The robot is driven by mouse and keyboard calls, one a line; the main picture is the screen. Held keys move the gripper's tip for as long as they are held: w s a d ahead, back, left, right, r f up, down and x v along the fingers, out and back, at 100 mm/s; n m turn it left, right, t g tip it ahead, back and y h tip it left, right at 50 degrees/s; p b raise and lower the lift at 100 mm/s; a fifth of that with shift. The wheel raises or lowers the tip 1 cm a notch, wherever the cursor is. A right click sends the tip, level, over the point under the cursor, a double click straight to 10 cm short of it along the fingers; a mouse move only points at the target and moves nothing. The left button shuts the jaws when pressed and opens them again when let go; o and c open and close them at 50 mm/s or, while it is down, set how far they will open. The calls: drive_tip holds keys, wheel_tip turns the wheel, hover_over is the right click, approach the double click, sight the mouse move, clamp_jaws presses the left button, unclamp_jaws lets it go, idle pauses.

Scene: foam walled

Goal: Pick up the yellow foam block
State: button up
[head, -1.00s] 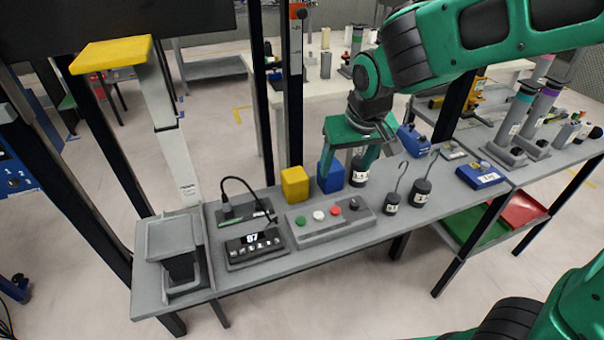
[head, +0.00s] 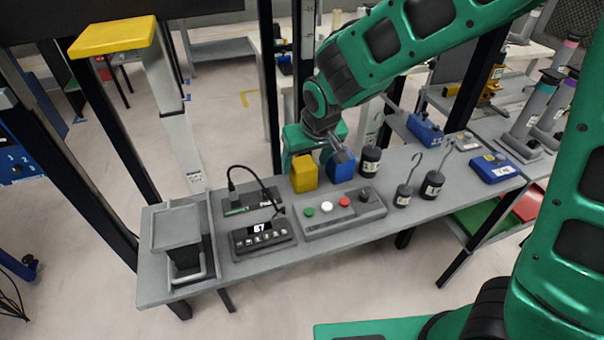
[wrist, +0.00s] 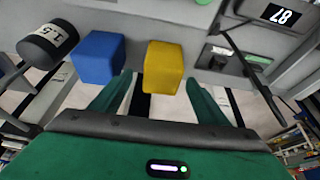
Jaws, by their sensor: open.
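The yellow foam block (head: 304,174) stands upright on the grey bench, left of the blue block (head: 341,167). My gripper (head: 314,150) is open, close behind and above the two blocks in the head view. In the wrist view the yellow block (wrist: 164,67) shows beyond and between the two green fingertips (wrist: 159,82), nearer the right one. The blue block (wrist: 100,57) lies left of the left finger there. Nothing is between the fingers that I can see held. Whether a finger touches either block cannot be told.
A button box (head: 345,212) sits in front of the blocks, with a display unit (head: 262,238) and a cabled device (head: 250,203) to the left. Black hooked weights (head: 403,196) stand to the right. An upright post (head: 306,60) rises behind the bench.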

drive_tip(key=shift+x, duration=2)
drive_tip(key=shift+s, duration=0.15)
drive_tip(key=c, duration=1.1)
drive_tip(key=shift+c, duration=0.2)
